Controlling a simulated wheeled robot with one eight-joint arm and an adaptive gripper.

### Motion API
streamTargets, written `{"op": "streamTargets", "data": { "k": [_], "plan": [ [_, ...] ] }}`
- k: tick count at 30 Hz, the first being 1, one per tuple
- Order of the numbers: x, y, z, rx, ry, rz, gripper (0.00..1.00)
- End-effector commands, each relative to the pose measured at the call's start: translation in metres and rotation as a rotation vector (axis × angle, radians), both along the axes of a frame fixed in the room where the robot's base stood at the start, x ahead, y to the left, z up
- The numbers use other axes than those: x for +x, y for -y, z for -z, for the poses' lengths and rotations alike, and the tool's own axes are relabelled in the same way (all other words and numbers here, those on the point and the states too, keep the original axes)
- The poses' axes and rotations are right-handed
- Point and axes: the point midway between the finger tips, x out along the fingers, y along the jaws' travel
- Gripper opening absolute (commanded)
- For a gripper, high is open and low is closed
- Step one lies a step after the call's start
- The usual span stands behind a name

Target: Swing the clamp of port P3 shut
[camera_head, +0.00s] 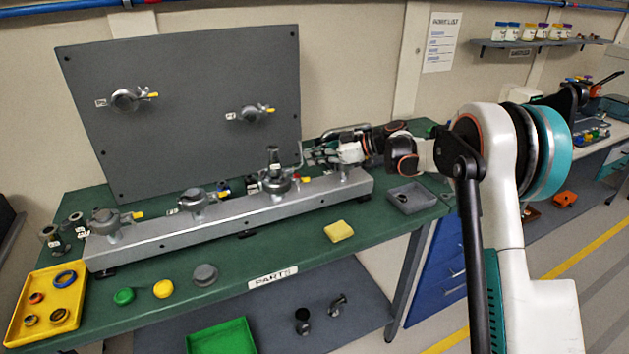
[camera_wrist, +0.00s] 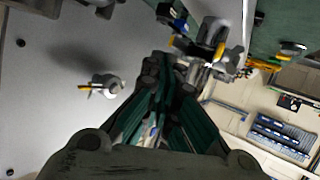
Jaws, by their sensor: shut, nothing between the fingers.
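A grey rail (camera_head: 230,217) on the green bench carries a row of round ports with clamps and yellow-tipped levers. The third from the left (camera_head: 275,182) has a dark upright fitting on it. Port labels are too small to read, so I cannot tell for sure which is P3. My gripper (camera_head: 314,157) is shut and empty, just right of that third port and above the rail's right part. In the wrist view my gripper (camera_wrist: 172,68) points toward a clamp with a yellow-tipped lever (camera_wrist: 212,45), close beside it. I cannot tell whether they touch or how far the clamp is open.
An upright grey panel (camera_head: 180,90) behind the rail bears two more clamped ports (camera_head: 127,99). On the bench are a yellow tray (camera_head: 20,330), coloured caps (camera_head: 163,288), a yellow block (camera_head: 338,231) and a grey bin (camera_head: 412,197). Bench space before the rail's right half is mostly clear.

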Motion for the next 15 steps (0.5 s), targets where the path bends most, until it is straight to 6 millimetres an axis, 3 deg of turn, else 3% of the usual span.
{"op": "streamTargets", "data": {
  "k": [1,3,6,11,15],
  "plan": [
    [-0.007,-0.018,0.000,0.011,0.019,0.067,0.00],
    [-0.013,-0.035,-0.002,0.033,0.044,0.175,0.00],
    [-0.028,-0.050,-0.007,0.067,0.079,0.325,0.00],
    [-0.060,-0.056,-0.015,0.131,0.122,0.525,0.00],
    [-0.091,-0.057,-0.004,0.208,0.172,0.679,0.00]
  ]
}}
